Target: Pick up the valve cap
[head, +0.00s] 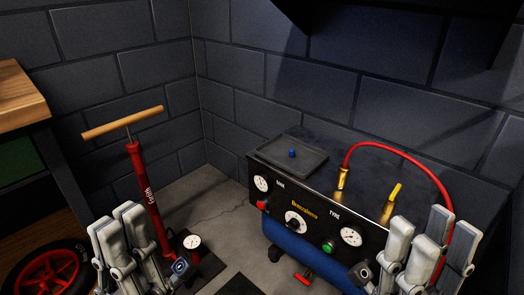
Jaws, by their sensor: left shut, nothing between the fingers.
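A small blue cap (292,153), which looks like the valve cap, stands on a dark shallow tray (268,154) on top of the compressor. My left gripper (122,225) is at the lower left, in front of the red pump, shut and empty, well away from the cap. My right gripper (431,232) is at the lower right, in front of the compressor's right end and apart from the cap. Its fingers point up, and I cannot tell how far they are spread. I see nothing held in it.
The compressor (315,215) has gauges, a blue tank, brass fittings (342,178) and a red hose (405,156) arching on its right. A red floor pump (144,195) with a wooden handle stands left. A red-rimmed wheel (45,278) lies below a wooden bench (20,95). Block walls close the back.

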